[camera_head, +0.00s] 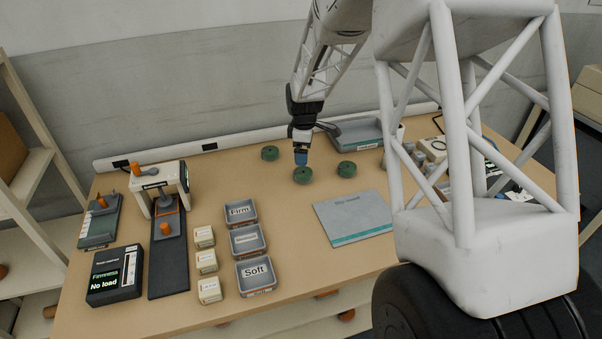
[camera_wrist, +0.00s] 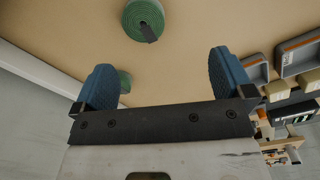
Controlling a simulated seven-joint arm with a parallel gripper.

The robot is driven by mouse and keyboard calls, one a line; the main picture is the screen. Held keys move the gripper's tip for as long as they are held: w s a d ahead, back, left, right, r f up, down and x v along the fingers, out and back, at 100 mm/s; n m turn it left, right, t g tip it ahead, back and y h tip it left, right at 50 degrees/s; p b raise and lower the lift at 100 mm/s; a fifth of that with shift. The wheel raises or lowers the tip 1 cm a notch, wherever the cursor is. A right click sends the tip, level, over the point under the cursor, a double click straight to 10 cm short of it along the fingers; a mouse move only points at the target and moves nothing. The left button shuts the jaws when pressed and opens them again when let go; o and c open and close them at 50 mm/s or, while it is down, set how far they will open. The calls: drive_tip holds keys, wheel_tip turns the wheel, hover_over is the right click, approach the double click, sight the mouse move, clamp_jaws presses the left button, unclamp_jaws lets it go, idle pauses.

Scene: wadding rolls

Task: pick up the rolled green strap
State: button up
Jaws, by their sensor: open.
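Three rolled green straps lie flat on the table in the head view: one at the back left (camera_head: 270,153), one in the middle (camera_head: 302,176), and one to the right (camera_head: 346,169). My gripper (camera_head: 301,160), with blue fingers, is pointed down just behind and above the middle roll in that picture. One green roll (camera_wrist: 143,18) with a dark loose end lies beyond the fingertips. Another green roll (camera_wrist: 125,80) is mostly hidden behind the left finger.
Trays labelled Firm (camera_head: 240,222) and Soft (camera_head: 270,288), with a third between them, stand left of centre beside small boxes (camera_head: 207,262). A flat grey-green board (camera_head: 353,226) lies in front. A grey tray (camera_head: 356,133) stands behind. Table around the rolls is clear.

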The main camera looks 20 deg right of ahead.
drive_tip(key=n, duration=0.1)
hover_over(303, 172)
drive_tip(key=f, duration=0.4)
drive_tip(key=shift+w+d, duration=0.15)
drive_tip(key=shift+d, duration=0.05)
drive_tip(key=shift+f, duration=0.15)
drive_tip(key=shift+f, duration=1.2)
drive_tip(key=shift+f, duration=0.15)
drive_tip(key=shift+a+f, duration=0.1)
drive_tip(key=shift+f, duration=2.35)
drive_tip(key=shift+c, duration=0.4)
